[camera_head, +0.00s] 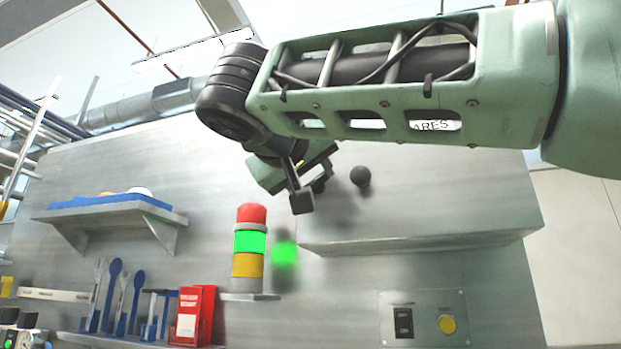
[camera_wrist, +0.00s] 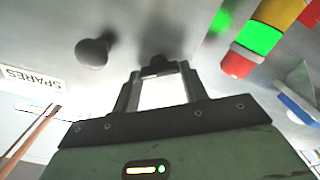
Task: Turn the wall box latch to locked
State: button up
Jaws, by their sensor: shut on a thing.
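The grey metal wall box (camera_head: 440,215) is on the wall, partly hidden behind my arm. A round black knob (camera_head: 361,176) sticks out of its front; it also shows in the wrist view (camera_wrist: 92,53). My gripper (camera_head: 312,193) is at the box's left part, left of the knob. In the wrist view, my gripper (camera_wrist: 157,74) is shut on a small dark piece, apparently the latch (camera_wrist: 155,65). The fingers hide most of it, so I cannot tell its angle.
A stack light (camera_head: 249,250) with its green section lit stands on a small ledge below left of my gripper. A shelf (camera_head: 110,215) is at left. A red booklet holder (camera_head: 194,315) and a switch panel (camera_head: 425,318) are lower down.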

jog(key=n+p, duration=0.1)
jog(key=n, duration=0.5)
jog(key=shift+a+n, duration=0.1)
jog(key=shift+n, duration=0.2)
jog(key=n+p, duration=0.1)
jog(key=n, duration=0.3)
jog(key=shift+f+n+p, duration=0.1)
jog(key=shift+n+p, duration=0.2)
jog(key=shift+n, duration=0.1)
jog(key=o, duration=1)
jog(key=shift+f, duration=0.1)
jog(key=b+v, duration=0.2)
jog(key=v, duration=1.5)
jog(key=shift+s+a, duration=0.1)
jog(key=shift+s, duration=0.05)
